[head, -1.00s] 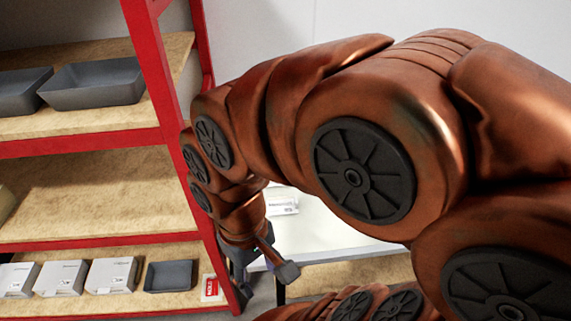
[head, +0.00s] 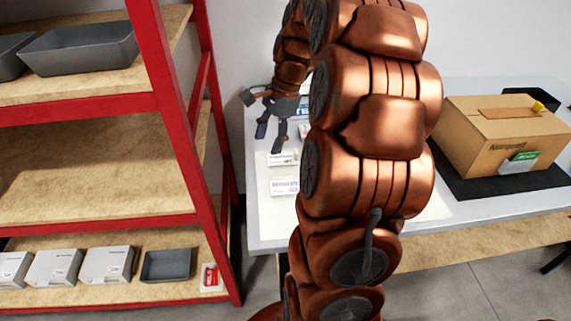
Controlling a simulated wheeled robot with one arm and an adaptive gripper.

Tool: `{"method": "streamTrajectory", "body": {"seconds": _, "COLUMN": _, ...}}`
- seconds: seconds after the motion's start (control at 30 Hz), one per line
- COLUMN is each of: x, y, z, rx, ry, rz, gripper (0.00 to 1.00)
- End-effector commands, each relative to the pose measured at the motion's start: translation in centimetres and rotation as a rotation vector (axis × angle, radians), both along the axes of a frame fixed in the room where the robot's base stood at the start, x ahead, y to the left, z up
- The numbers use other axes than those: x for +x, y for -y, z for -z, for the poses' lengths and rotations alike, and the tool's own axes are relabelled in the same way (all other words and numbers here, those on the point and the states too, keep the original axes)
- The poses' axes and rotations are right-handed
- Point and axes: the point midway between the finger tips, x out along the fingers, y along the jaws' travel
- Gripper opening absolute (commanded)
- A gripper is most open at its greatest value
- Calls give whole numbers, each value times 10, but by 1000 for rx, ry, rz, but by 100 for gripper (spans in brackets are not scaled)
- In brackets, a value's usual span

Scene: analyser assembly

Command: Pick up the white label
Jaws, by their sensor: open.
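White labels lie on the table on a pale sheet. One white label (head: 284,186) with dark printed bars lies nearer the front edge, and another white label (head: 281,159) lies just behind it. My gripper (head: 270,143) is open and empty, with its dark fingers pointing down above the table's left part. It is close to the rear label, but I cannot tell the exact height. My arm hides the table to the right of the labels.
A cardboard box (head: 505,143) with a green-and-white tag (head: 519,162) stands on a black mat (head: 463,187) at the table's right. A red-framed shelf (head: 174,110) with grey bins and white boxes (head: 108,265) stands left. The white table's (head: 262,232) front left corner is clear.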

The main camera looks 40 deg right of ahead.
Motion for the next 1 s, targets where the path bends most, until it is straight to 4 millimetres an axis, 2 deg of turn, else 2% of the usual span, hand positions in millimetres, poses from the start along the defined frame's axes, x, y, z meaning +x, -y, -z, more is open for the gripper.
{"method": "streamTrajectory", "body": {"seconds": 0.03, "x": 4, "y": 26, "z": 12, "rx": 14, "ry": -4, "rz": 95, "gripper": 56}}
{"method": "streamTrajectory", "body": {"seconds": 0.2, "x": 5, "y": 90, "z": 30, "rx": 60, "ry": -22, "rz": 359, "gripper": 56}}
{"method": "streamTrajectory", "body": {"seconds": 0.3, "x": 2, "y": 115, "z": 36, "rx": 79, "ry": -29, "rz": 462, "gripper": 56}}
{"method": "streamTrajectory", "body": {"seconds": 0.4, "x": 0, "y": 131, "z": 40, "rx": 91, "ry": -32, "rz": 524, "gripper": 56}}
{"method": "streamTrajectory", "body": {"seconds": 0.53, "x": 0, "y": 136, "z": 46, "rx": 97, "ry": -36, "rz": 554, "gripper": 56}}
{"method": "streamTrajectory", "body": {"seconds": 1.0, "x": 6, "y": 126, "z": 81, "rx": 98, "ry": -37, "rz": 551, "gripper": 56}}
